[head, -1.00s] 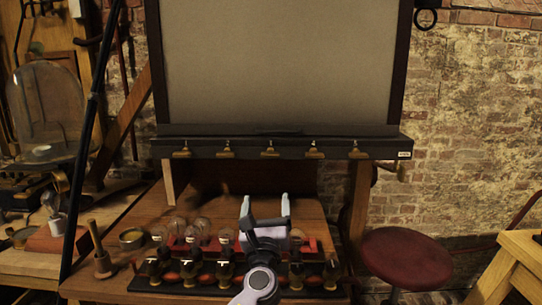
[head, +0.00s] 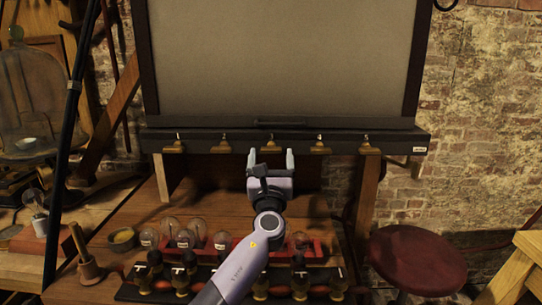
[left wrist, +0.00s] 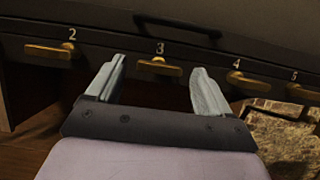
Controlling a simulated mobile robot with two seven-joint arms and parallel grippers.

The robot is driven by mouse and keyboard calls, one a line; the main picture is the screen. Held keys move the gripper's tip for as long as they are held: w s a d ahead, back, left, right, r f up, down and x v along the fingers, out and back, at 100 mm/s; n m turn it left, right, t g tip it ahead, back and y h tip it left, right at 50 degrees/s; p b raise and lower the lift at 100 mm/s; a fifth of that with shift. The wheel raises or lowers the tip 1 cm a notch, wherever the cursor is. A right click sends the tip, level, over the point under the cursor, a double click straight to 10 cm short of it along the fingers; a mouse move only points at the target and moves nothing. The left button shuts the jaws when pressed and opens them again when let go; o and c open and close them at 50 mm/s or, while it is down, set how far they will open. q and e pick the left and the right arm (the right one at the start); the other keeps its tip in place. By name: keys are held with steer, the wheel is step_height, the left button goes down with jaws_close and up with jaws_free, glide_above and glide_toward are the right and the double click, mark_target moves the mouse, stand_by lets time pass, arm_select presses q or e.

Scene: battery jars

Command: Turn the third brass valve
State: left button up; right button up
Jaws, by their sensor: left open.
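Several brass valves sit in a row along the dark rail under the large grey panel. In the left wrist view the third brass valve (left wrist: 159,67), marked 3, has its handle lying about level. It also shows in the head view (head: 270,146). My left gripper (head: 271,157) is open and empty just below it, fingers pointing up at the rail. In the left wrist view the fingertips (left wrist: 157,68) lie to either side of valve 3, which looks a little beyond them. Contact cannot be told. My right gripper is not in view.
Valve 2 (left wrist: 48,53) and valve 4 (left wrist: 247,83) flank it closely. Glass bulbs and jars in a red rack (head: 312,250) stand on the bench below, by a wooden-handled tool (head: 85,262). A red stool (head: 417,262) stands at the right.

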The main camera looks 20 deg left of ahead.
arm_select(q)
steer(key=shift+w+a+r, duration=0.2)
steer(key=shift+w+r, duration=0.05)
steer(key=shift+w, duration=0.4)
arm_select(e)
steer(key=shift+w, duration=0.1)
